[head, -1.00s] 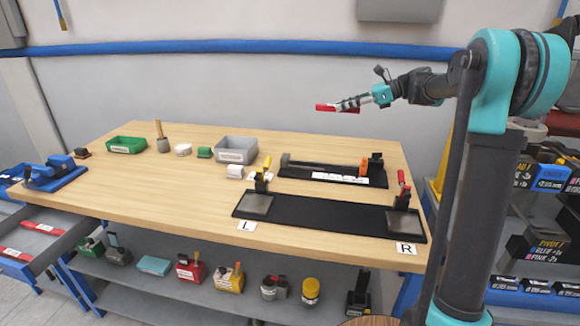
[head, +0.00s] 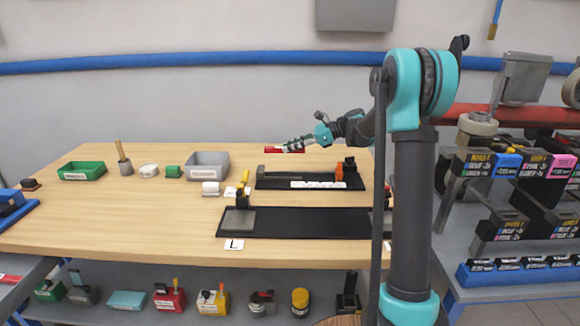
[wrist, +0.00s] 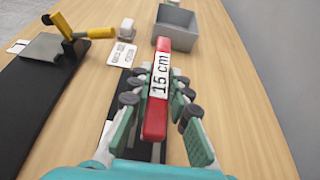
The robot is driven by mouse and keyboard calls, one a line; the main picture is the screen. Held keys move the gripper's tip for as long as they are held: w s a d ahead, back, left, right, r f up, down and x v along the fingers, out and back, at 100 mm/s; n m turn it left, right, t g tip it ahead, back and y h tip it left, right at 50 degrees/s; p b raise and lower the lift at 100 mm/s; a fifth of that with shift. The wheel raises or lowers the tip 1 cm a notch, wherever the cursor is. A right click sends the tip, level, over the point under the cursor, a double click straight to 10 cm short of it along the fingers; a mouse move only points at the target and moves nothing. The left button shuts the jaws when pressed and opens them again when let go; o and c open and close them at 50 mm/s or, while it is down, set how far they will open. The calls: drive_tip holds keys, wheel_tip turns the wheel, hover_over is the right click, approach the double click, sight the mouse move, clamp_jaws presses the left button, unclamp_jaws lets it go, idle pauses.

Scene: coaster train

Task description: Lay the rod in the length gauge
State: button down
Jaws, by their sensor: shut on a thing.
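The rod (head: 270,150) is red with a white band reading "15 cm", which is clear in the wrist view (wrist: 155,118). My gripper (head: 294,146) is shut on its middle, with green-grey fingers on both sides in the wrist view (wrist: 156,105). The rod is held in the air, close to the back left of the length gauge in the head view. The length gauge (head: 275,183) is a long black base with an orange block (head: 339,173) near its right end and a white label strip in front. In the wrist view the rod and fingers hide much of it.
A black fixture board (head: 300,224) with a yellow-handled clamp (head: 243,188) lies in front of the gauge. A grey bin (head: 208,166), a white block (head: 211,188) and a green tray (head: 82,171) stand to the left. Bare tabletop lies between them and the front edge.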

drive_tip(key=shift+f, duration=3.8)
drive_tip(key=shift+f, duration=0.6)
drive_tip(key=c, duration=1.4)
unclamp_jaws()
drive_tip(key=shift+r, duration=0.3)
drive_tip(key=v, duration=1.2)
drive_tip(key=shift+d+r, duration=0.1)
drive_tip(key=shift+r, duration=0.2)
